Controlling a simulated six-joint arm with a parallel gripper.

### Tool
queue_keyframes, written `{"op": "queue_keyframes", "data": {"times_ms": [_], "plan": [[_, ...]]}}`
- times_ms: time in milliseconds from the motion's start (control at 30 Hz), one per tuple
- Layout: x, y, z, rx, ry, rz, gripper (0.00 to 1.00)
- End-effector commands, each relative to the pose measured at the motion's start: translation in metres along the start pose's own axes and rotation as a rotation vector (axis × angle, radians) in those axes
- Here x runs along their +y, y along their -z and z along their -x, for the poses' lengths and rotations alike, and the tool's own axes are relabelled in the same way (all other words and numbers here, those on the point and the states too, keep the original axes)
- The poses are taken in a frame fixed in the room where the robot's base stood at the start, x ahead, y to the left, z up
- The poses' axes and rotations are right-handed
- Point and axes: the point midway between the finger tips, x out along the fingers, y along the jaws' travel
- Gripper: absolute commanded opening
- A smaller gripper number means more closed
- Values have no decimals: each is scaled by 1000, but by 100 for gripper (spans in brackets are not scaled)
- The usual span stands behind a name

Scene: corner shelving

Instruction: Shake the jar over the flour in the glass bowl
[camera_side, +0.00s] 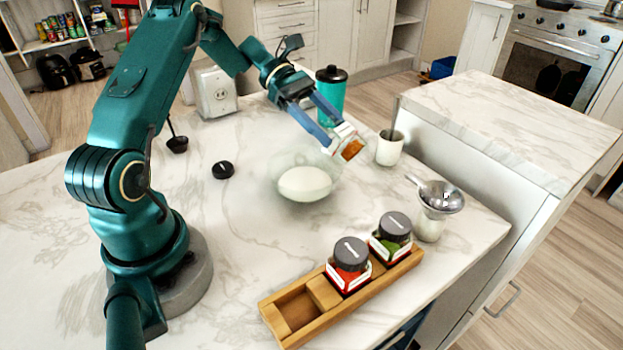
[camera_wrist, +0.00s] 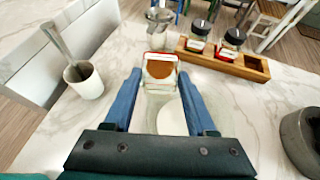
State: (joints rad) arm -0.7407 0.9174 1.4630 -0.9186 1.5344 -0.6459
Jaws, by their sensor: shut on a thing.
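My gripper (camera_side: 338,137) is shut on a small square glass jar (camera_side: 352,149) with orange-brown spice inside. In the wrist view the jar (camera_wrist: 160,70) sits between the blue fingertips. It is held tilted above the table, with no dark lid visible on it. The clear glass bowl (camera_side: 283,163) stands on the marble counter with a white mound of flour (camera_side: 305,184) in it. In the side view the jar is above and right of the flour. In the wrist view the flour (camera_wrist: 172,119) shows below the jar, partly hidden by the gripper.
A wooden rack (camera_side: 285,328) with two lidded jars stands at the front. A loose black lid (camera_side: 223,170) lies left of the bowl. A white cup (camera_side: 390,150), a teal canister (camera_side: 331,95) and a metal funnel (camera_side: 441,196) on a container stand nearby.

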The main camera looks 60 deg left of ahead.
Motion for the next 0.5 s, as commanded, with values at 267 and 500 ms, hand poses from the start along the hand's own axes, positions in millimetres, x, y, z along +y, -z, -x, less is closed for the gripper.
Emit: {"op": "queue_keyframes", "data": {"times_ms": [267,500], "plan": [[0,0,0,-2,-1,-1,0],[0,1,0,-35,-1,-1,0]]}}
